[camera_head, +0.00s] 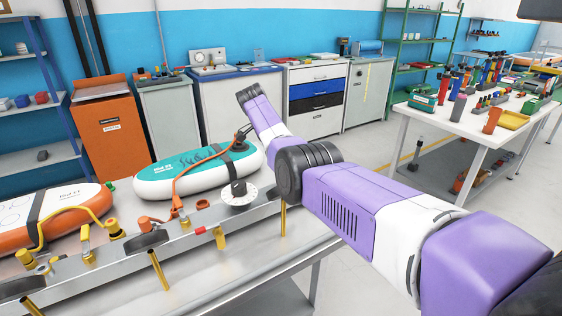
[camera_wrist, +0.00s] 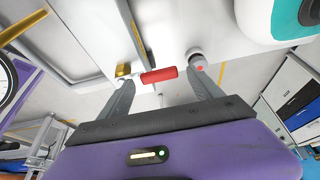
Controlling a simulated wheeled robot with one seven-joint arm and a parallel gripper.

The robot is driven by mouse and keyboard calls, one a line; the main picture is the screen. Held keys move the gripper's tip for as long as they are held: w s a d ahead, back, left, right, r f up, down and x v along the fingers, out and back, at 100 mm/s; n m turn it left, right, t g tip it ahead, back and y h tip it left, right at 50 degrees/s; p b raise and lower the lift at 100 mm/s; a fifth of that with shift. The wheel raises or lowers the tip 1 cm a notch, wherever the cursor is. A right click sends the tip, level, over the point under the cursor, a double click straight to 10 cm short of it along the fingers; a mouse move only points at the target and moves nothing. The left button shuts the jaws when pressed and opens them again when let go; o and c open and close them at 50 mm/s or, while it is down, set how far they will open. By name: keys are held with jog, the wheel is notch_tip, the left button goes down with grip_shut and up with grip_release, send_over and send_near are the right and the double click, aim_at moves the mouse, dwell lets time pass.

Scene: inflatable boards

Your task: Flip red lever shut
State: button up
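The red lever (camera_wrist: 159,76) shows in the wrist view as a short red handle, lying nearly crosswise between my two fingertips. A brass fitting (camera_wrist: 123,70) is at its left end. My gripper (camera_wrist: 162,80) is open, with its fingers apart and nothing clamped between them. How far the lever is from the fingertips in depth is unclear. In the head view a small red piece (camera_head: 200,230) sits on the front of the metal rail (camera_head: 175,247), beside a brass pipe (camera_head: 220,238). My gripper cannot be made out clearly in the head view.
A teal and white inflatable board (camera_head: 165,182) lies behind the rail, with an orange hose (camera_head: 198,165) attached. An orange and white board (camera_head: 70,215) is at the left. A round white dial (camera_head: 238,194) and several brass pipes line the rail. Bare tabletop (camera_head: 195,282) lies in front.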

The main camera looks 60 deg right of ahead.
jog(key=v, duration=0.7)
jog(key=shift+r, duration=0.4)
jog(key=shift+w, duration=0.1)
